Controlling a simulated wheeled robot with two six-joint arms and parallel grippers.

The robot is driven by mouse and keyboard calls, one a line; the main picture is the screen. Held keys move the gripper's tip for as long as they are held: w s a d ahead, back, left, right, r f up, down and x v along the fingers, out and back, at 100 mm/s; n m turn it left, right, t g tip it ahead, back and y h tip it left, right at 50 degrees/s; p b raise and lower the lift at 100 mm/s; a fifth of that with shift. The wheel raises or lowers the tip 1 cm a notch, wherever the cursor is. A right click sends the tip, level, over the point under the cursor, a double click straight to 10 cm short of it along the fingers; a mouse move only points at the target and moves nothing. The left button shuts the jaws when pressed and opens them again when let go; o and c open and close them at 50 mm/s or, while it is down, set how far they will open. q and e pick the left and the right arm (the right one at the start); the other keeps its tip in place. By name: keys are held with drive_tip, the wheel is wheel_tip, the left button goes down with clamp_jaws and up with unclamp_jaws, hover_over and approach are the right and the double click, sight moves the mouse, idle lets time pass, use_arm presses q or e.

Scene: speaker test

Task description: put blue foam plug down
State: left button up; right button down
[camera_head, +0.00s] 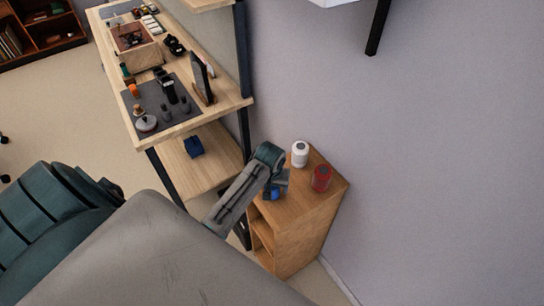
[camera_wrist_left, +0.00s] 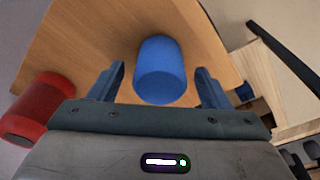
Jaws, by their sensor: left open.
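The blue foam plug (camera_wrist_left: 160,70) is a plain blue cylinder over the wooden top of a small cabinet. In the head view only a bit of it (camera_head: 275,194) shows beneath my left gripper (camera_head: 276,187). In the left wrist view, my left gripper (camera_wrist_left: 159,88) is open, with one finger on each side of the plug's near end. A gap shows between the plug and each finger. The plug seems to rest on the cabinet top, though its contact is hard to see. My right gripper is not in view.
The small cabinet (camera_head: 318,205) also holds a white cylinder (camera_head: 300,154) and a red cylinder (camera_head: 321,178), close to my left gripper. A wall stands behind. A workbench (camera_head: 160,140) with several items is at left, with a dark blue object (camera_head: 193,147) on its lower shelf.

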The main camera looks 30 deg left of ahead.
use_arm(q)
drive_tip(key=c, duration=1.1)
drive_tip(key=shift+r, duration=0.15)
